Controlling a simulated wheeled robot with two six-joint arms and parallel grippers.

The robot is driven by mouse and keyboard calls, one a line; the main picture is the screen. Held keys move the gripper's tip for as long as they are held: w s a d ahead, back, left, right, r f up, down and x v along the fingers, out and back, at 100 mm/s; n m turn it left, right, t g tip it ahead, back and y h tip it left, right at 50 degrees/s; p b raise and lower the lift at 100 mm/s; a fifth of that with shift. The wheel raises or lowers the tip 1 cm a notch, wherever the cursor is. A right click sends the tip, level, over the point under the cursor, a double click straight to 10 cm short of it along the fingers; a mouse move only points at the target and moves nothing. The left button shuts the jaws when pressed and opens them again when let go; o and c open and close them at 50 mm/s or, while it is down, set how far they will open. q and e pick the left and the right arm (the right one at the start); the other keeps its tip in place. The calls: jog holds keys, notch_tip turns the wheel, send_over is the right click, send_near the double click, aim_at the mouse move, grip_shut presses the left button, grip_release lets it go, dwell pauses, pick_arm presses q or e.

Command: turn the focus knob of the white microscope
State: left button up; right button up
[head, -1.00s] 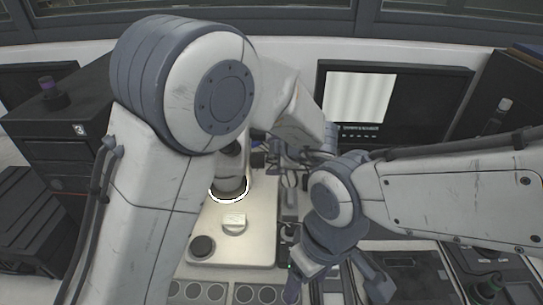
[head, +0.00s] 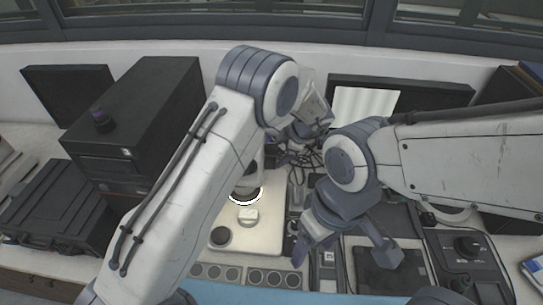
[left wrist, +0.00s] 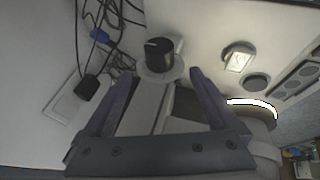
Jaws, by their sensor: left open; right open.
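The white microscope (head: 268,232) stands in the middle of the bench in the head view, its upper part largely hidden behind my left arm. Its ring light glows above a small pale sample (head: 247,214). In the left wrist view, a black focus knob (left wrist: 159,53) with a pale mark sits on a round light collar. My left gripper (left wrist: 162,75) is open, and the knob appears just past its fingertips, roughly centred between them; contact is not visible. In the head view the left gripper's fingers are hidden. My right gripper (head: 343,250) is open and empty, right of the microscope base.
Loose cables (left wrist: 108,30) lie beside the focus knob. A black cabinet (head: 140,110) stands left, a monitor (head: 425,97) at the back right. A row of round wells (head: 245,275) lies in front.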

aim_at(272, 164)
pick_arm(q)
jog(key=p+x, duration=0.2)
jog(key=x, duration=0.6)
jog(key=shift+c, duration=0.2)
jog(key=c, duration=1.3)
jog(key=shift+f+t+b, duration=0.15)
jog(key=shift+t+b, duration=0.15)
jog(key=shift+b, duration=0.45)
jog(key=t+b, duration=0.1)
jog(key=b, duration=0.4)
jog(key=n+t+b, duration=0.1)
jog(key=t+b, duration=0.1)
jog(key=b, duration=0.4)
jog(key=s+t+b, duration=0.1)
jog(key=t+b, duration=0.1)
jog(key=b, duration=0.4)
jog(key=shift+f+y, duration=0.3)
jog(key=shift+f, duration=0.1)
jog(key=shift+r+n+t+b, duration=0.15)
jog(key=shift+n+t+b, duration=0.2)
jog(key=shift+b, duration=0.75)
jog(key=shift+r, duration=0.1)
